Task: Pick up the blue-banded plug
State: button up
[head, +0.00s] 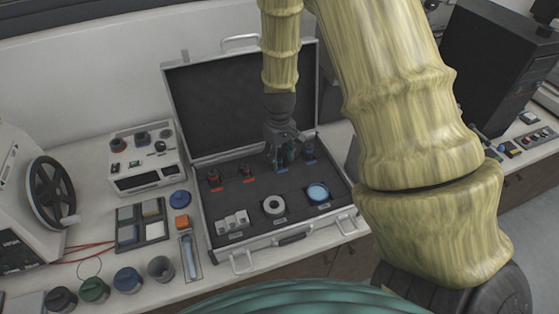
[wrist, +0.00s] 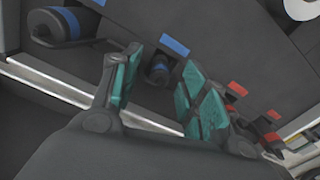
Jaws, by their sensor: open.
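My gripper (head: 282,155) is open, pointing down over the back part of the open case. In the wrist view my gripper (wrist: 163,60) shows teal finger pads standing apart. A small dark plug with a blue band (wrist: 160,72) shows in the gap between them, beside a blue label (wrist: 174,45). I cannot tell whether the pads touch it; in the head view the fingers mostly hide it. A second blue-banded plug (head: 309,151) stands to the right in the head view; it shows larger at the wrist view's upper left (wrist: 62,24).
Two red-banded plugs (head: 214,180) (head: 247,173) stand left of my gripper in the case (head: 205,225). White blocks (head: 232,221), a pale ring (head: 274,206) and a blue-topped round dish (head: 318,193) lie in front. The raised lid (head: 215,105) stands close behind.

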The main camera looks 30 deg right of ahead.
jog(key=shift+f, duration=0.5)
grip_shut()
jog(key=shift+r, duration=0.1)
